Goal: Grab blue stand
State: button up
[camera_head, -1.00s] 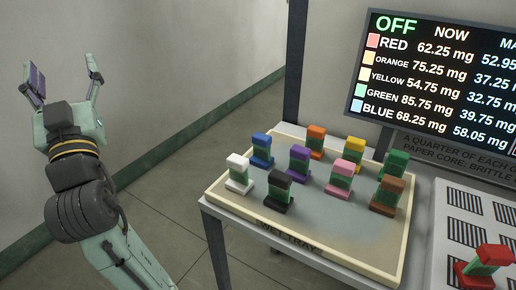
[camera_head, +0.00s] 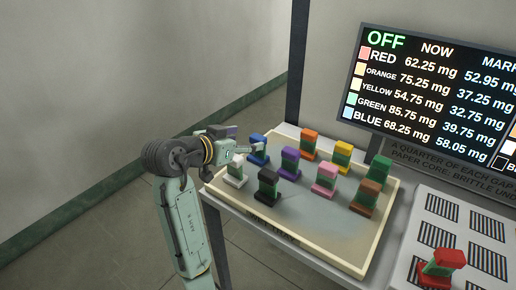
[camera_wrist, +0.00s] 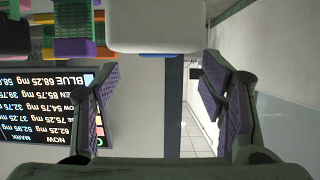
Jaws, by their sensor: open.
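The blue stand (camera_head: 258,147) is upright at the far left corner of the tray, partly hidden by my gripper. My gripper (camera_head: 247,148) is open at its left side, its fingers reaching toward it; I cannot tell whether they touch. In the wrist view my open fingers (camera_wrist: 157,95) spread apart with no object between them. A large white block (camera_wrist: 155,25) fills the top middle there, with a thin blue edge (camera_wrist: 155,53) below it, possibly the blue stand.
The wet tray (camera_head: 315,240) also bears white (camera_head: 236,172), black (camera_head: 267,187), purple (camera_head: 290,162), orange (camera_head: 309,142) and several other stands, close together. A screen (camera_head: 430,90) stands behind. A red stand (camera_head: 440,265) is on the striped board at right.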

aim_at(256, 138)
jog(key=p+x, duration=0.2)
jog(key=x, duration=0.3)
jog(key=shift+w+d+f, duration=0.15)
jog(key=shift+d, duration=0.1)
jog(key=shift+c, duration=0.2)
jog(key=c, duration=1.3)
